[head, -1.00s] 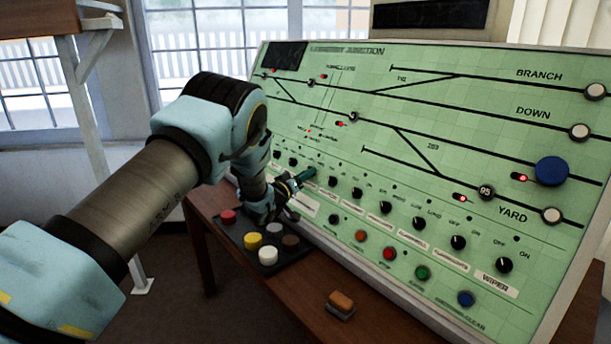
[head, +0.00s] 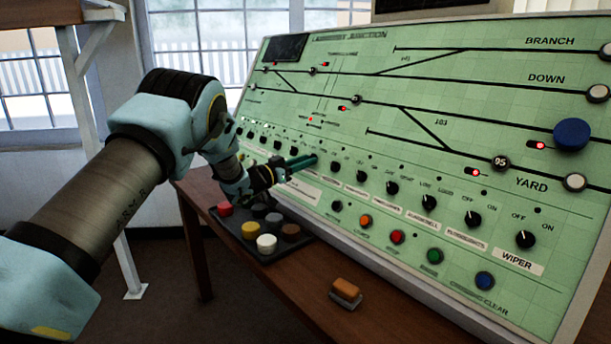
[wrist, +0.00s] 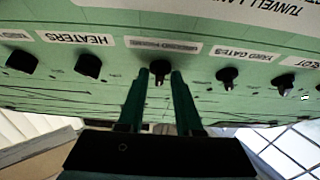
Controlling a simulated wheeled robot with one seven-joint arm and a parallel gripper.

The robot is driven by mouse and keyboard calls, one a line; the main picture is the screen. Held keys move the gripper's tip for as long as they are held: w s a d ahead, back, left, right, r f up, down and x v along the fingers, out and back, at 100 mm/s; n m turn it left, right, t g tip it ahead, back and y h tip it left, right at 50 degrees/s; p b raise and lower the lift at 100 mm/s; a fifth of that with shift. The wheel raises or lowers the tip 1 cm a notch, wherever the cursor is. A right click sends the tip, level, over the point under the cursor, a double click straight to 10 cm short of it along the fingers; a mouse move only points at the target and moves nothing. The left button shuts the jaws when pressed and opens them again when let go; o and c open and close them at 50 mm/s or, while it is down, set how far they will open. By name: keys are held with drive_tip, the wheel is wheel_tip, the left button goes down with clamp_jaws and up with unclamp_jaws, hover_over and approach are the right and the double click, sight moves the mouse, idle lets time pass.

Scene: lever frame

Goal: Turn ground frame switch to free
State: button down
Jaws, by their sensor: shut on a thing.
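The green control panel (head: 400,110) carries a row of black rotary knobs with white labels. My gripper (head: 314,159) reaches the panel from the left at one knob in this row, and its fingers hide that knob in the head view. In the wrist view, which is upside down, my gripper (wrist: 160,80) has its two green fingers closed on either side of a black knob (wrist: 159,67). The label (wrist: 163,45) over that knob is too blurred to read surely. The knob's exact pointer angle cannot be told.
Neighbouring knobs sit close by, labelled HEATERS (wrist: 88,66) and, on the other side, a gates knob (wrist: 227,77). A tray of coloured buttons (head: 262,232) lies below my gripper on the wooden desk. An orange block (head: 346,291) lies near the desk's front edge.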

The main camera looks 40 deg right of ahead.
drive_tip(key=m+g+b, duration=0.2)
drive_tip(key=m, duration=0.1)
drive_tip(key=m+g+b, duration=0.1)
drive_tip(key=m, duration=0.1)
drive_tip(key=shift+w+f+y, duration=0.1)
drive_tip(key=shift+w+y, duration=0.2)
drive_tip(key=shift+y, duration=0.1)
drive_tip(key=shift+w+d+r+m+g+y+b, duration=0.1)
drive_tip(key=shift+m+g+y+b, duration=0.25)
drive_tip(key=shift+m, duration=0.45)
drive_tip(key=shift+s+a+r+m+g+y+b, duration=0.1)
drive_tip(key=shift+m+g+y+b, duration=0.1)
drive_tip(key=shift+m+g, duration=0.45)
drive_tip(key=shift+w+d+r+m+g+y+b, duration=0.1)
drive_tip(key=shift+m+g+y+b, duration=0.15)
drive_tip(key=shift+m, duration=0.7)
drive_tip(key=c, duration=0.9)
unclamp_jaws()
drive_tip(key=shift+w+a+f, duration=0.1)
drive_tip(key=shift+w+a, duration=0.1)
drive_tip(key=shift+a, duration=0.15)
drive_tip(key=b+v, duration=0.1)
drive_tip(key=v, duration=0.9)
drive_tip(key=shift+b, duration=0.35)
